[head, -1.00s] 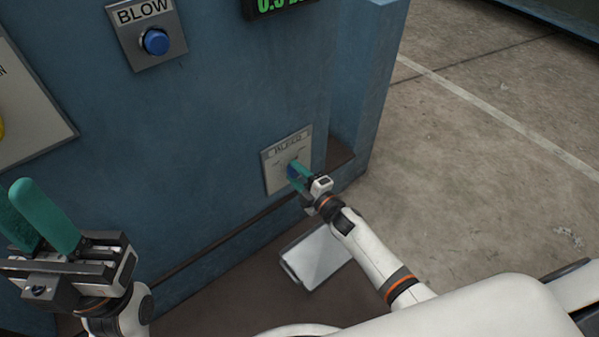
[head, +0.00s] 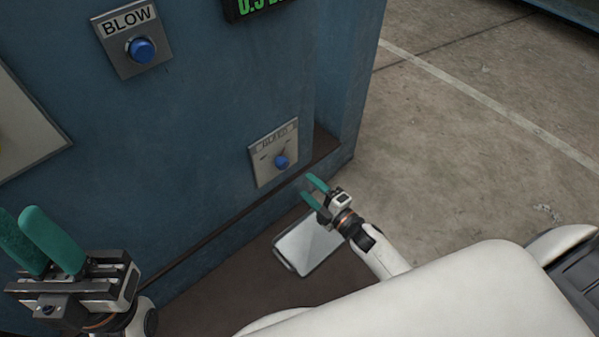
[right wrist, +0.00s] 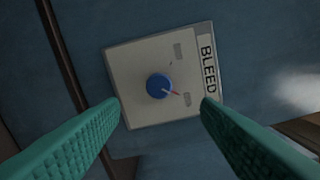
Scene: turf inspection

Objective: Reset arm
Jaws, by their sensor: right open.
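My right gripper (head: 313,191) is open and empty, below and right of the BLEED panel (head: 262,168) in the head view, apart from it. The panel carries a blue knob (head: 281,161). In the right wrist view the blue knob (right wrist: 159,86) is framed between the two spread teal fingers, with clear space around it. A red mark on it points toward the lower right, toward the BLEED lettering. My left gripper (head: 42,240) is at the lower left of the head view, teal fingers pointing up. Its fingers stand side by side, and any gap between them is unclear.
A blue BLOW button (head: 142,50) is on the blue cabinet wall (head: 190,140), with a green-digit display (head: 257,6) at the top. A pale tablet-like plate (head: 308,246) lies on the dark ledge below. Open concrete floor (head: 470,130) is to the right.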

